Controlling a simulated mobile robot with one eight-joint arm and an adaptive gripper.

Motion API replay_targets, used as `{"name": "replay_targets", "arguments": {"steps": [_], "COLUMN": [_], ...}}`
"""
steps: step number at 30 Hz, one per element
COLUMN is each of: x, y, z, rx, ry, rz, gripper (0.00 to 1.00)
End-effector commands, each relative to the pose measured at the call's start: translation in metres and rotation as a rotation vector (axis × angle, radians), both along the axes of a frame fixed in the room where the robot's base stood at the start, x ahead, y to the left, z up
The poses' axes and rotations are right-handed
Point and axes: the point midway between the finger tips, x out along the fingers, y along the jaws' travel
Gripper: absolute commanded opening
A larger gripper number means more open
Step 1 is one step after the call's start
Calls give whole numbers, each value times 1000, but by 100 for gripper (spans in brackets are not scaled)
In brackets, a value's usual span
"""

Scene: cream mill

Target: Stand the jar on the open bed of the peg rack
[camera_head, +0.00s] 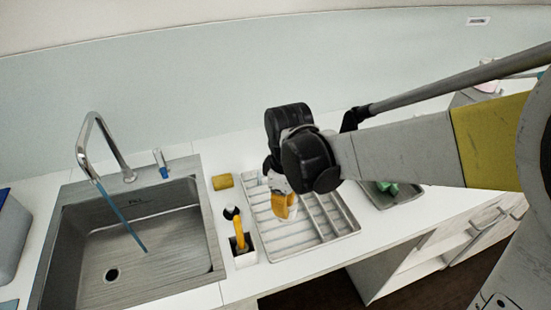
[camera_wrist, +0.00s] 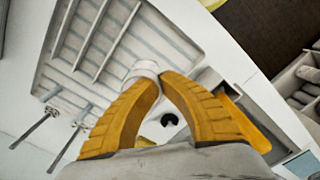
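The pale grey peg rack (camera_head: 343,226) lies on the white counter right of the sink, with long slats and narrower divided rows along its right side. It fills the upper left of the wrist view (camera_wrist: 117,30). My gripper (camera_head: 284,208) points down over the rack's left-middle part. Its yellow fingers (camera_wrist: 159,80) converge on a small white jar (camera_wrist: 143,68), whose top shows at the fingertips. The fingers hide much of the jar. A little white shows beside the fingertip in the head view. Whether the jar's base touches the rack cannot be told.
The steel sink (camera_head: 130,245) is farther left. A tray with green items (camera_head: 386,187) is on the right.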

Motion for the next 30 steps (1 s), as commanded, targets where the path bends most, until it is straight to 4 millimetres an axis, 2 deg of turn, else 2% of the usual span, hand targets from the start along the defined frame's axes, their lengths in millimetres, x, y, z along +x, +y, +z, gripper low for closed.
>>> {"name": "replay_targets", "arguments": {"steps": [5, 13, 24, 25, 27, 30], "x": [9, 9, 8, 8, 8, 8], "y": [6, 5, 5, 5, 5, 5], "z": [-9, -46, -50, -50, -49, -49], "rx": [0, 0, 0, 0, 0, 0], "ry": [0, 0, 0, 0, 0, 0], "rz": [0, 0, -1, -1, -1, -1], "gripper": [0, 0, 0, 4, 26, 27]}}
